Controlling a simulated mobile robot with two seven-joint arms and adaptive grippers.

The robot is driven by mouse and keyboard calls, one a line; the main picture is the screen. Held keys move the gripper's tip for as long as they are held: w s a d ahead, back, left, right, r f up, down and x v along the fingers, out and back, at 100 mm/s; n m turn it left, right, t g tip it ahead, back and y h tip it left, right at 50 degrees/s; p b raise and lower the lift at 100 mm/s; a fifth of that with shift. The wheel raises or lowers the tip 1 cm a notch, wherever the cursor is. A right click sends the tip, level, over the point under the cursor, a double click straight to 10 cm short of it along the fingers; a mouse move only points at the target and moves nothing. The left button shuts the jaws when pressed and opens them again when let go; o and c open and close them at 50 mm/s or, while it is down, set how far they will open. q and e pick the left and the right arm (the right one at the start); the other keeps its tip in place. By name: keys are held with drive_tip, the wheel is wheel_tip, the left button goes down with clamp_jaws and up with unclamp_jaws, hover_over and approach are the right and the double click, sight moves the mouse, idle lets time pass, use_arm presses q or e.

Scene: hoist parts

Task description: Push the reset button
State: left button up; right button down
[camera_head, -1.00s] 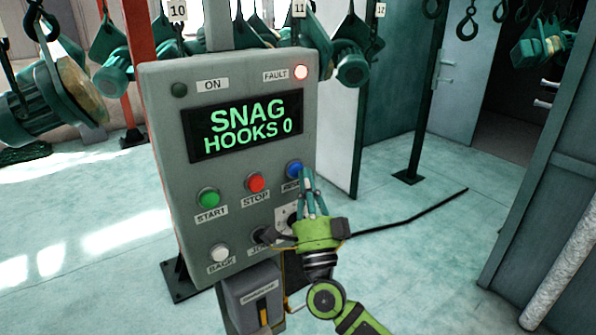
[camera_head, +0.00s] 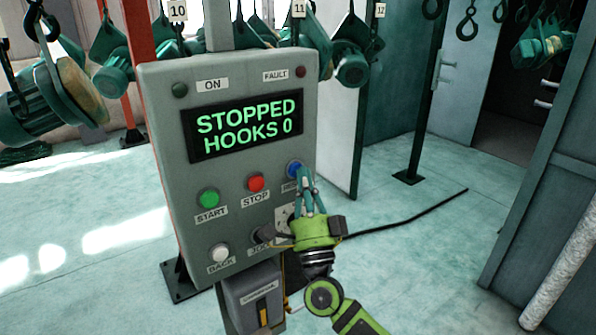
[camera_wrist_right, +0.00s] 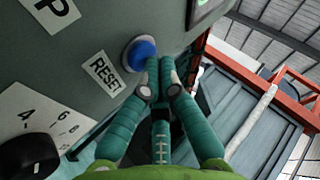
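The blue reset button (camera_head: 295,169) is on the right side of the grey control panel (camera_head: 165,105). It also shows in the right wrist view (camera_wrist_right: 138,53), above its RESET label (camera_wrist_right: 103,72). My right gripper (camera_head: 303,172) is shut, with its fingers drawn together and nothing between them. In the right wrist view the fingertips (camera_wrist_right: 160,68) are right at the button's edge; I cannot tell whether they touch it. The screen (camera_head: 246,127) reads STOPPED HOOKS 0. The fault lamp (camera_head: 300,72) is dark. My left gripper is not in view.
The panel also carries a green start button (camera_head: 209,198), a red stop button (camera_head: 256,183), a white back button (camera_head: 219,252) and a dark jog knob (camera_head: 263,235). Green hoist parts (camera_head: 352,68) hang on hooks behind. The floor right of the panel is mostly clear.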

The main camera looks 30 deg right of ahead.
drive_tip(key=shift+s+p, duration=0.3)
drive_tip(key=shift+s, duration=0.5)
drive_tip(key=shift+y, duration=0.3)
drive_tip(key=s, duration=0.3)
drive_tip(key=s+p, duration=0.1)
drive_tip(key=s, duration=0.1)
drive_tip(key=shift+d, duration=0.25)
